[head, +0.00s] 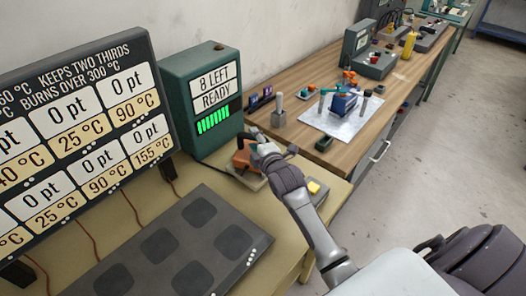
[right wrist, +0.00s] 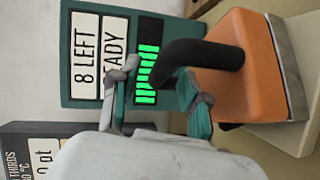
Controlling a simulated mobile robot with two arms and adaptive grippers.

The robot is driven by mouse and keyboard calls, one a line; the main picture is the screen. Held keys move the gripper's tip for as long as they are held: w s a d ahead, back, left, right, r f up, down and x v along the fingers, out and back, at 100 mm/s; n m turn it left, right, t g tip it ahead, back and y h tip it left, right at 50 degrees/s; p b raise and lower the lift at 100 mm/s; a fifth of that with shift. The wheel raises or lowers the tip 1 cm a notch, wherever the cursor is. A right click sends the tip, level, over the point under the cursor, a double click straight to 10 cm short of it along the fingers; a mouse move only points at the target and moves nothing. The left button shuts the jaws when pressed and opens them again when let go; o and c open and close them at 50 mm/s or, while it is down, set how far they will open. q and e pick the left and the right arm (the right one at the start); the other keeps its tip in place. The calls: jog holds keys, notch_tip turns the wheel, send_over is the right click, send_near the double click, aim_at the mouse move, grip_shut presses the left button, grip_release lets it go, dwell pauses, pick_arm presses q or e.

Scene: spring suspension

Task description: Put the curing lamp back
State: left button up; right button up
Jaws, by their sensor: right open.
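The curing lamp (head: 243,157) is an orange block with a curved black handle, standing on a pale base plate (head: 234,169) beside the green display box. In the right wrist view the orange body (right wrist: 236,85) is at the right, and its black handle (right wrist: 185,55) reaches left over the space between my fingers. My right gripper (head: 268,150) is beside the lamp; it also shows in the wrist view (right wrist: 158,88), fingers apart. I cannot tell whether a finger touches the handle. My left gripper is not in view.
The green box (head: 203,98) reads "8 LEFT READY". A dark board with temperature cards (head: 75,135) stands at left, behind a dark grey pad plate (head: 165,245). A wooden bench (head: 290,82) with small parts runs behind.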

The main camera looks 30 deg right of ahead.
jog(key=b+v, duration=0.1)
jog(key=v, duration=0.9)
